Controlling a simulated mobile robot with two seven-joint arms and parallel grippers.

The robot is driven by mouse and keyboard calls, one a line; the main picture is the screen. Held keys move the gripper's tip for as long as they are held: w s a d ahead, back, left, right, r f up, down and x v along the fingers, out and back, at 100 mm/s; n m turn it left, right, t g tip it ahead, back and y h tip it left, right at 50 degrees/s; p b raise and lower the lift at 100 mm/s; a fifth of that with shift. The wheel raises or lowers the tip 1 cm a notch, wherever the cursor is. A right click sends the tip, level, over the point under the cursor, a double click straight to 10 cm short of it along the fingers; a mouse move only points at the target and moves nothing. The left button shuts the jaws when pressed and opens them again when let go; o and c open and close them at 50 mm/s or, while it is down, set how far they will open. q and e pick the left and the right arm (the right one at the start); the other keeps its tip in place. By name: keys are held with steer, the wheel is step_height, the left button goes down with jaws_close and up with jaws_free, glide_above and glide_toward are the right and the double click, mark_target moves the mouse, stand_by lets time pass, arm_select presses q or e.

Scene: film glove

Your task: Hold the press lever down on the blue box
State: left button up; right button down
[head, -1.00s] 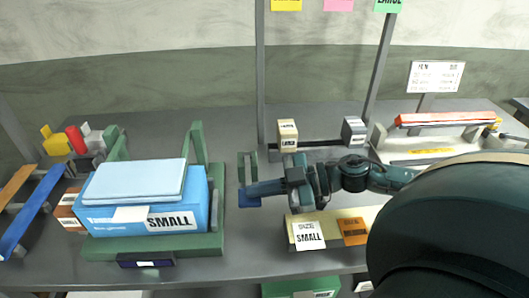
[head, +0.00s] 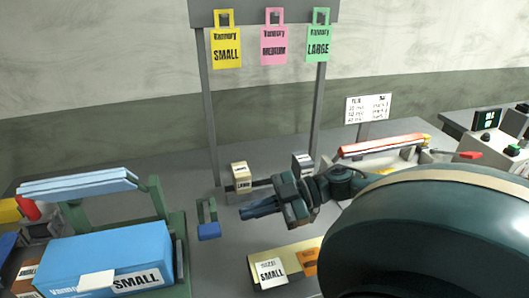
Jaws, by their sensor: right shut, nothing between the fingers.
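The blue box (head: 105,262), labelled SMALL, sits in a green press frame (head: 162,200) at the lower left. A light blue press pad (head: 78,184) stands raised above the box, with a gap between them. The press lever (head: 208,231), with a blue grip on a green bracket, is right of the frame. My right gripper (head: 248,212) is shut and empty, pointing left, to the right of the lever and apart from it. My left gripper is not in view.
Yellow, pink and green size tags (head: 273,45) hang on a rack behind. A cream block (head: 240,176) and SMALL and orange cards (head: 272,270) lie near my right arm. A red-topped sealer (head: 382,147) stands at the right. Bare table lies around the lever.

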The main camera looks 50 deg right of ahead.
steer(key=shift+v, duration=1.2)
